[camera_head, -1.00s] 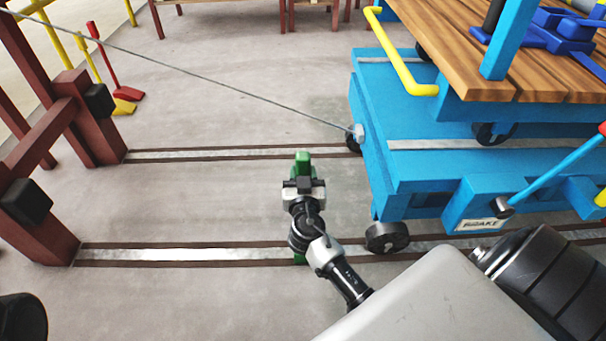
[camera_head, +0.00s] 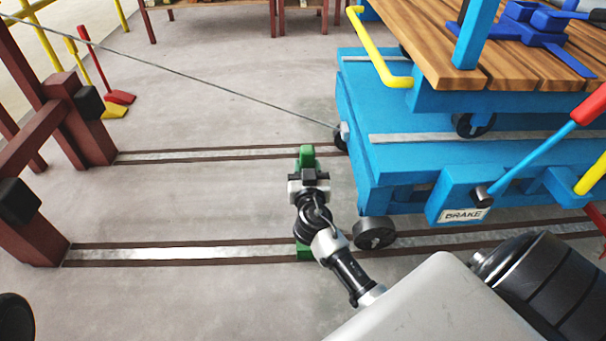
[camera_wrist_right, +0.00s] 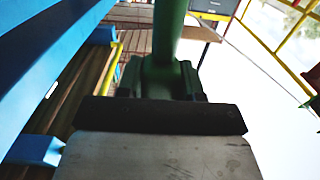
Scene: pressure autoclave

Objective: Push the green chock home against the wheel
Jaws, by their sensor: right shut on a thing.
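The green chock (camera_head: 307,154) shows at the far rail, and a lower green part (camera_head: 304,251) shows at the near rail; my arm hides the stretch between. My right gripper (camera_head: 308,182) is shut on the chock. In the right wrist view a green upright bar (camera_wrist_right: 169,35) rises just beyond the dark jaws (camera_wrist_right: 160,113). The cart's near wheel (camera_head: 374,232) stands on the near rail, right of the chock, with a visible gap. A far wheel (camera_head: 341,137) is partly hidden by the blue cart (camera_head: 400,185). My left gripper is not in view.
Two rails run across the floor, the near one (camera_head: 180,254) and the far one (camera_head: 200,154). Dark red buffer posts (camera_head: 35,235) stand at their left end. A taut cable (camera_head: 200,81) runs to the cart. A brake lever (camera_head: 535,155) sticks out at right.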

